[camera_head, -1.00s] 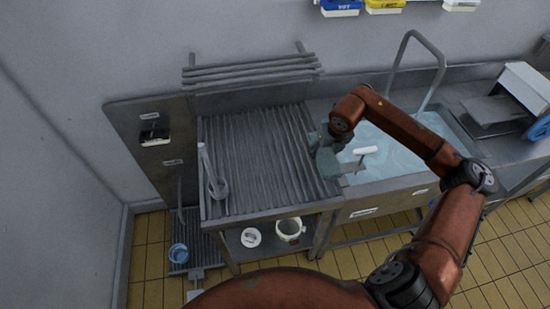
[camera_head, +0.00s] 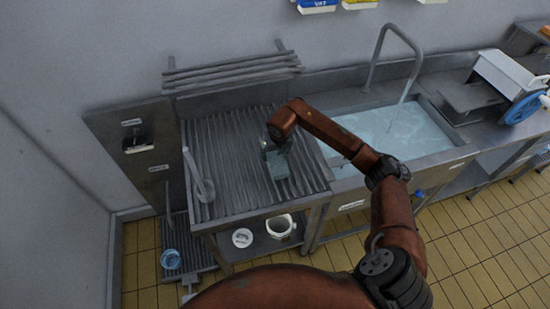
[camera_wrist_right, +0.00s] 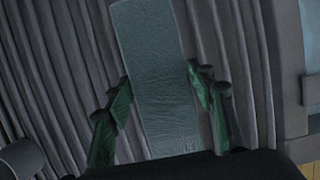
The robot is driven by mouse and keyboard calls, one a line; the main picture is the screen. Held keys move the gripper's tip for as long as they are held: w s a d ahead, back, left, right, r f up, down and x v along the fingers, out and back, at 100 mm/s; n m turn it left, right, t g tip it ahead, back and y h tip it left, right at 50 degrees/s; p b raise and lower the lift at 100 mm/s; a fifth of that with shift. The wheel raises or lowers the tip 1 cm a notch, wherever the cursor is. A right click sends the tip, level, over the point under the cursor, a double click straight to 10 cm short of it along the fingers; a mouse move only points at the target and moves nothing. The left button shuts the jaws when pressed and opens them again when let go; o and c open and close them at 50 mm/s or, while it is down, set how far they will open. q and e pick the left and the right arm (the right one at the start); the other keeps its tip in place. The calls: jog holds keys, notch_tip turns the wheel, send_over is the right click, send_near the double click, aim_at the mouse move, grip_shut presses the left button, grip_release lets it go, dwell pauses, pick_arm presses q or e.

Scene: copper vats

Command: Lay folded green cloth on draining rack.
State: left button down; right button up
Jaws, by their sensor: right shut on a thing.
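The folded green cloth (camera_head: 278,166) is a flat grey-green strip, held over the right part of the ribbed draining rack (camera_head: 222,150). My right gripper (camera_head: 276,150) is shut on it from above. In the right wrist view the cloth (camera_wrist_right: 155,45) runs between the two green-looking fingers, with the rack's ribs behind it. I cannot tell whether the cloth touches the ribs. My left gripper is not in view.
A long-handled ladle-like tool (camera_head: 204,188) lies at the rack's left edge. A water-filled sink (camera_head: 400,130) with a tall looped pipe (camera_head: 372,62) is to the right. A white bucket (camera_head: 280,226) stands on the shelf below. The rack's middle is clear.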

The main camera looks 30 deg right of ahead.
jog(key=shift+f, duration=1)
jog(key=o, duration=1.3)
jog(key=shift+s+f, duration=0.1)
jog(key=v, duration=1.2)
